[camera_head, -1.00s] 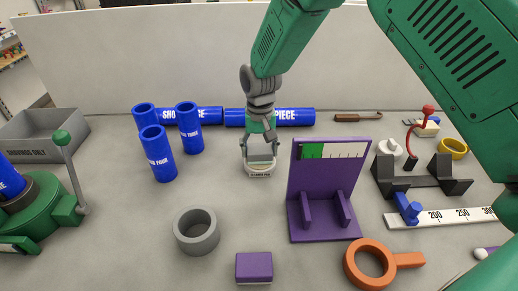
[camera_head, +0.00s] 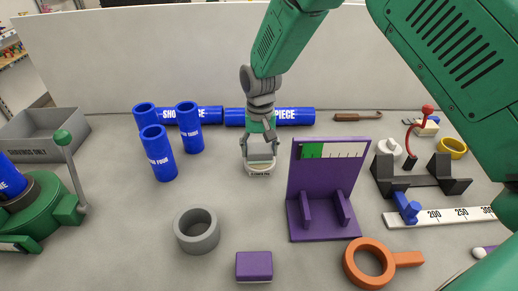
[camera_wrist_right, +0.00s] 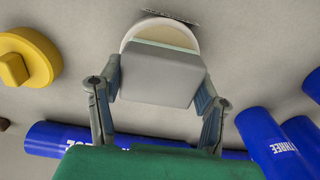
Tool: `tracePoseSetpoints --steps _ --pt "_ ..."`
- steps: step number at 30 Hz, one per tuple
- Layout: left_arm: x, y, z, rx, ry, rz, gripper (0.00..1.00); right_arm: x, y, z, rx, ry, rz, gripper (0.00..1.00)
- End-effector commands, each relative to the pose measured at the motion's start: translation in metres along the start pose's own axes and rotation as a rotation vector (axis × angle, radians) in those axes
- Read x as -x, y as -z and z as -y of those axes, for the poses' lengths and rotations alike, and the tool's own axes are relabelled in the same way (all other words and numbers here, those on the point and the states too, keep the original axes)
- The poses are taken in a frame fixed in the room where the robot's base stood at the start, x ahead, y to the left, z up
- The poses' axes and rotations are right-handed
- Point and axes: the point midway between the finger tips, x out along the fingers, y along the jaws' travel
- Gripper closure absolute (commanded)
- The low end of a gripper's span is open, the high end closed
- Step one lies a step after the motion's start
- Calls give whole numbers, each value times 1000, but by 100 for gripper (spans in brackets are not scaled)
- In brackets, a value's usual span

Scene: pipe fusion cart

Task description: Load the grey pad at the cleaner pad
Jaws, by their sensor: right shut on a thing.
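My right gripper (camera_head: 260,158) points down at the back middle of the table, left of the purple stand. Its two fingers are shut on the grey pad (camera_wrist_right: 162,75), which fills the space between them in the right wrist view. In the head view the grey pad (camera_head: 260,149) shows between the fingertips. The cleaner pad (camera_head: 260,173), a pale rounded base, is right under the grey pad and mostly covered by it. Its pale rim (camera_wrist_right: 160,30) shows past the pad's edge. I cannot tell whether the pad rests on it. My left gripper is out of view.
Blue tubes (camera_head: 158,155) stand left of the gripper, and more lie behind it. The purple stand (camera_head: 325,185) is close on the right. A grey ring (camera_head: 197,231), a purple block (camera_head: 254,266) and an orange ring tool (camera_head: 369,264) lie in front. A yellow piece (camera_wrist_right: 28,57) shows in the wrist view.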

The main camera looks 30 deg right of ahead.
Motion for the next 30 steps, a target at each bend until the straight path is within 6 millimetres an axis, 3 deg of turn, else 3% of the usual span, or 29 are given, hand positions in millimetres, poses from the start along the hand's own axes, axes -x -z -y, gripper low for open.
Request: tracePoseSetpoints --steps 5,30 --pt "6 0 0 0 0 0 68 5 -2 0 0 -1 4 64" --pt "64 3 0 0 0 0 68 71 -1 0 0 0 0 64"
